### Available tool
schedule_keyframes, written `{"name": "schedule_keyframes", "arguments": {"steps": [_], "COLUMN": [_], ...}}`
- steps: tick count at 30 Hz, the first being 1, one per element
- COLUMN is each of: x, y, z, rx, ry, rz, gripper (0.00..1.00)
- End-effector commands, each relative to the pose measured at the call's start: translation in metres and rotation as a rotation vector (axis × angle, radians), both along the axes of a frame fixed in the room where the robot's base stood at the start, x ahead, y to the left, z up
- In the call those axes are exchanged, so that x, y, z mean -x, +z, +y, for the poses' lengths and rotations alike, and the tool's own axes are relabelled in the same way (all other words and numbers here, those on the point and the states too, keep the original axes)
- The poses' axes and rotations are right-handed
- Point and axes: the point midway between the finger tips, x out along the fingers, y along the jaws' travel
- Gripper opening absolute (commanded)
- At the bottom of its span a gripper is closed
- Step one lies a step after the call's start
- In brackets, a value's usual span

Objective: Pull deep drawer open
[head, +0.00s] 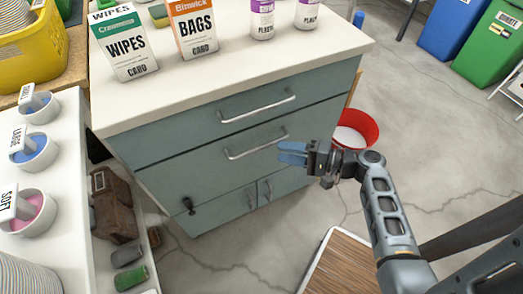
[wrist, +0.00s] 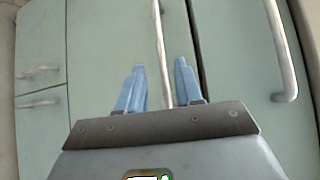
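The deep drawer (head: 210,160) is the second panel of the grey-green cabinet, below the shallow top drawer; it looks shut, its front flush. Its silver bar handle (head: 257,143) lies near the panel's upper edge. My gripper (head: 292,152) is in front of the cabinet, by the handle's right end. In the wrist view, the picture is turned sideways, the drawer front (wrist: 105,60) fills the middle and the handle (wrist: 161,45) runs between my two blue open fingers (wrist: 158,85). I cannot tell whether the fingertips reach around the bar.
The top drawer's handle (head: 258,105) is just above; it also shows in the wrist view (wrist: 283,50). Boxes and bottles stand on the countertop (head: 220,75). A red bucket (head: 362,125) stands right of the cabinet. A wood-topped surface (head: 335,265) is at the front. Floor before the drawers is clear.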

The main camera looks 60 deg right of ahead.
Motion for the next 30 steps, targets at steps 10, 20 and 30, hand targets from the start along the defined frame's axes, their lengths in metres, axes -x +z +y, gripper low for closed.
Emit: {"name": "schedule_keyframes", "arguments": {"steps": [10,20,30], "x": [-0.042,-0.073,-0.075], "y": [-0.004,-0.009,-0.009], "z": [0.010,0.018,0.018], "rx": [-0.002,-0.001,-0.001], "ry": [0.004,0.001,0.001], "rz": [-0.007,-0.005,-0.005], "gripper": [0.35,0.35,0.30]}}
